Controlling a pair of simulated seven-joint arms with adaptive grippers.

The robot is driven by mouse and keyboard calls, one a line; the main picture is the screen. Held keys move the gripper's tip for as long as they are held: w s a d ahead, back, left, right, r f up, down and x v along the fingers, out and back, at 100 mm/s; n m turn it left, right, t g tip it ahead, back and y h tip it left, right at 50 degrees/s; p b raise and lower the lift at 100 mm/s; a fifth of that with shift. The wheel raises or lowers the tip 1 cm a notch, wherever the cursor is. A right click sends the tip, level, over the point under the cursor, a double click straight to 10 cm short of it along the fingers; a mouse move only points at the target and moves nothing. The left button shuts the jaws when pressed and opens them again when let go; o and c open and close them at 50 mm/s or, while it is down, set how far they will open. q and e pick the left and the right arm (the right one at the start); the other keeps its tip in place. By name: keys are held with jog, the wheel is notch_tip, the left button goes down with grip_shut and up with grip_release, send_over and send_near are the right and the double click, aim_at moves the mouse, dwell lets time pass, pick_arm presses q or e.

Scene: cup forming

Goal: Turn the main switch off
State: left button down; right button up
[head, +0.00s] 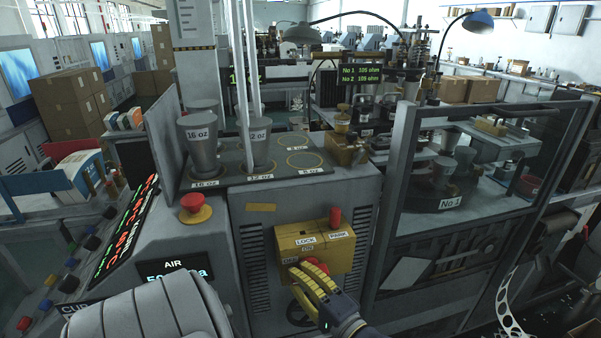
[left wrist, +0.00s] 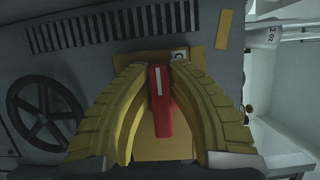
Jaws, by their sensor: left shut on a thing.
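The main switch is a yellow box (head: 311,244) on the front of the grey machine cabinet, with LOCK, PARK and ON labels. Its red handle (head: 318,265) shows beside my left gripper (head: 305,277), whose yellow fingers partly cover it in the head view. In the left wrist view the red handle (left wrist: 160,100) has a white stripe and lies between the two yellow fingers. My left gripper (left wrist: 160,72) is shut on it there. The labels below ON are hidden by the fingers. My right gripper is not in view.
A red emergency button (head: 194,203) sits left of the switch, and a small red knob (head: 335,217) stands just above the box. A black handwheel (left wrist: 42,112) is close beside the gripper. Grey cups (head: 202,145) stand on the plate above. A framed guard (head: 480,190) stands to the right.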

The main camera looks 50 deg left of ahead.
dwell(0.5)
pick_arm(q)
jog(key=c, duration=1.3)
grip_release()
jog(key=d, duration=1.2)
